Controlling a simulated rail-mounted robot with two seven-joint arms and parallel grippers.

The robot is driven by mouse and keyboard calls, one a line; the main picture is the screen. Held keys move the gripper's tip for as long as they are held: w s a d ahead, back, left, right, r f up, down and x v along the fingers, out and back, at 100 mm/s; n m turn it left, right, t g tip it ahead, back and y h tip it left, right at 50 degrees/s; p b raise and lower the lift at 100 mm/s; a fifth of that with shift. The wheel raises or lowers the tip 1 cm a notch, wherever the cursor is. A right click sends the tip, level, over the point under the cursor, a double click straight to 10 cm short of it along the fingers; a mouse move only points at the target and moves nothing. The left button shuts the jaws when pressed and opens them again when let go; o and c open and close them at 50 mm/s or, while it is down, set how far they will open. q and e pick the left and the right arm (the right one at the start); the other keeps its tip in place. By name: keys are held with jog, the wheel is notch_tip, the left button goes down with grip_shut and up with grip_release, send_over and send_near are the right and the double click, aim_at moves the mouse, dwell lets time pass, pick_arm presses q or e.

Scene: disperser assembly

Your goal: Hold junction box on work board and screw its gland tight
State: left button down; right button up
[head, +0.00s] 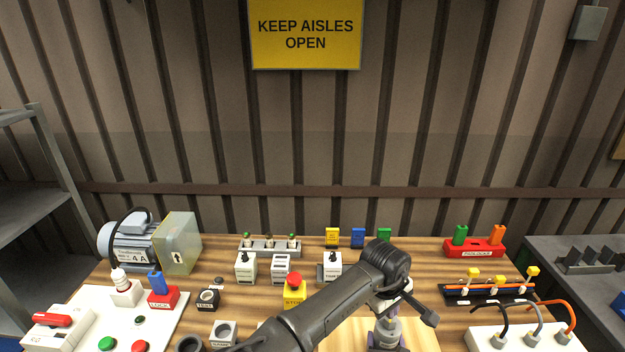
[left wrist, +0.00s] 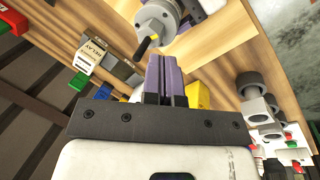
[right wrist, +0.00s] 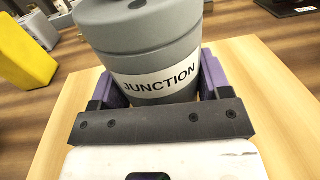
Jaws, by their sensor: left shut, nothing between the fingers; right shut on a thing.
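The grey round junction box (right wrist: 155,45) fills the upper middle of the right wrist view, with its JUNCTION label facing that camera. My right gripper (right wrist: 155,85) is shut on it, one purple finger on each side. The box also shows in the head view (head: 388,331), upright on the pale work board (head: 342,338). That gripper's purple fingers are together, empty and apart from the part. I cannot clearly tell the gland from the box.
A yellow STOP button block (head: 293,292) stands left of my left arm. A black terminal strip (head: 487,291) and a white block with cables (head: 530,339) lie to the right. A motor (head: 130,243) is far left.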

pick_arm(q)
jog(key=shift+s+a+x, duration=0.15)
jog(key=shift+a+x, duration=0.05)
jog(key=shift+x, duration=0.85)
jog(key=shift+s+a+x, duration=0.1)
jog(key=shift+a+x, duration=0.15)
jog(key=shift+x, duration=0.8)
jog(key=shift+s+a+x, duration=0.15)
jog(key=shift+a+x, duration=0.05)
jog(key=shift+x, duration=0.85)
jog(key=shift+f, duration=0.2)
jog(key=shift+a, duration=0.1)
jog(key=shift+s+a, duration=0.2)
jog(key=shift+s, duration=0.1)
jog(key=d+v, duration=0.1)
jog(key=v, duration=0.4)
jog(key=shift+w+r, duration=0.3)
jog(key=shift+r, duration=0.3)
